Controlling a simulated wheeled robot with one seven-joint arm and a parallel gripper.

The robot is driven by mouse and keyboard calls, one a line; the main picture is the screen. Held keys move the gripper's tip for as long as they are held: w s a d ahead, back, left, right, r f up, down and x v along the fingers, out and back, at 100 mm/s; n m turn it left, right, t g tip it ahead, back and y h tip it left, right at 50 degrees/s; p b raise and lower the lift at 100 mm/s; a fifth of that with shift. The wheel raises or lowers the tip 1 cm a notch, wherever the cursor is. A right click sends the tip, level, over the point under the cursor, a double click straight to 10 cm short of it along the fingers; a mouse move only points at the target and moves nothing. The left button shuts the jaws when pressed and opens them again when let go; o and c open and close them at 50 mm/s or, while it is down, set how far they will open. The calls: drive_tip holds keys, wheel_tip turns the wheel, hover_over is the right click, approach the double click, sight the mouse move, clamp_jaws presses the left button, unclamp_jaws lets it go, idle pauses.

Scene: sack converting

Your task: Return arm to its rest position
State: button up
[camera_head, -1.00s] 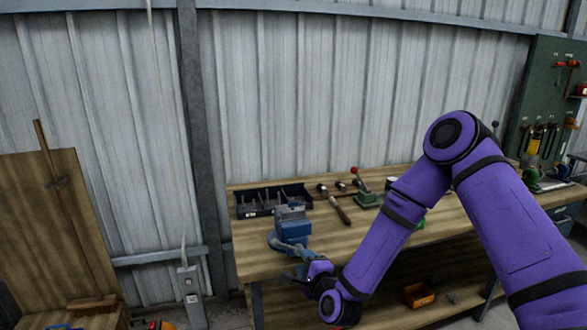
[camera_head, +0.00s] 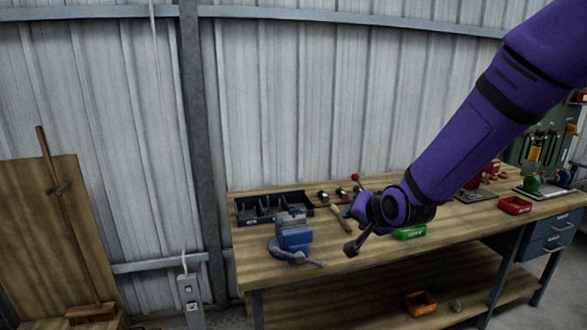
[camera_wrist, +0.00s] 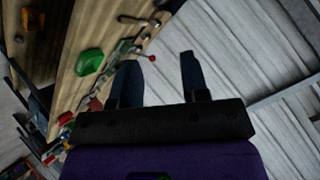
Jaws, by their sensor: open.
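My purple arm reaches in from the upper right in the head view. My gripper (camera_head: 352,248) hangs in front of the wooden workbench (camera_head: 262,268), to the right of the blue vise. In the wrist view its two dark fingers (camera_wrist: 157,82) stand apart with nothing held between them. The bench and the corrugated wall show behind the fingers there.
A blue vise (camera_head: 292,236) stands at the bench's left front, with a black divided tray (camera_head: 250,213) behind it. A green bin (camera_head: 410,232) and a red bin (camera_head: 515,205) sit to the right. An orange bin (camera_head: 420,302) is on the lower shelf. A broom (camera_head: 62,200) leans at the left.

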drive_tip(key=s+d+r+n+g+h, duration=0.1)
drive_tip(key=s+d+r, duration=0.4)
drive_tip(key=s, duration=0.5)
drive_tip(key=s+d+r+n+g+h, duration=0.1)
drive_tip(key=s+d+r, duration=0.4)
drive_tip(key=s, duration=0.5)
drive_tip(key=s+d+r+n+g+h, duration=0.1)
drive_tip(key=s+d+r, duration=0.4)
drive_tip(key=s, duration=0.6)
drive_tip(key=shift+d+r+n+g+h, duration=0.15)
drive_tip(key=shift+n+g+h, duration=0.25)
drive_tip(key=shift+n+g, duration=0.45)
drive_tip(key=shift+w, duration=0.1)
